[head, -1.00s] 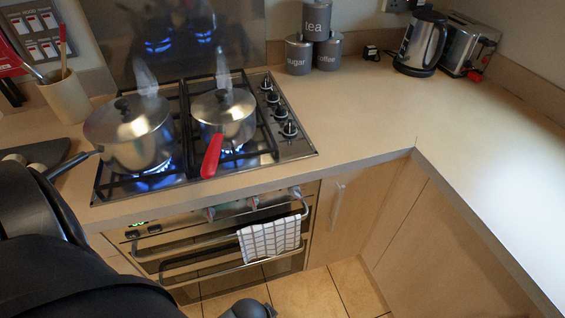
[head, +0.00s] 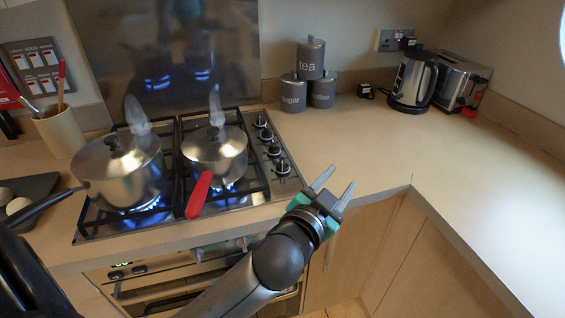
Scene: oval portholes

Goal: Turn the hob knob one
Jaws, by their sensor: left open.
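The hob (head: 236,201) has a column of several dark knobs along its right side. The nearest knob (head: 283,168) is at the front, and the farthest knob (head: 262,121) is at the back. Which one is knob one, I cannot tell. My left gripper (head: 344,175) is open and empty, over the worktop to the right of the nearest knob and apart from it. Its fingers point away and to the right. My right gripper is not in view.
A steaming saucepan with a red handle (head: 200,195) and a larger steaming pot (head: 118,172) stand over blue flames left of the knobs. Canisters (head: 311,62), a kettle (head: 411,82) and a toaster (head: 459,80) stand behind. The right worktop (head: 480,180) is clear.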

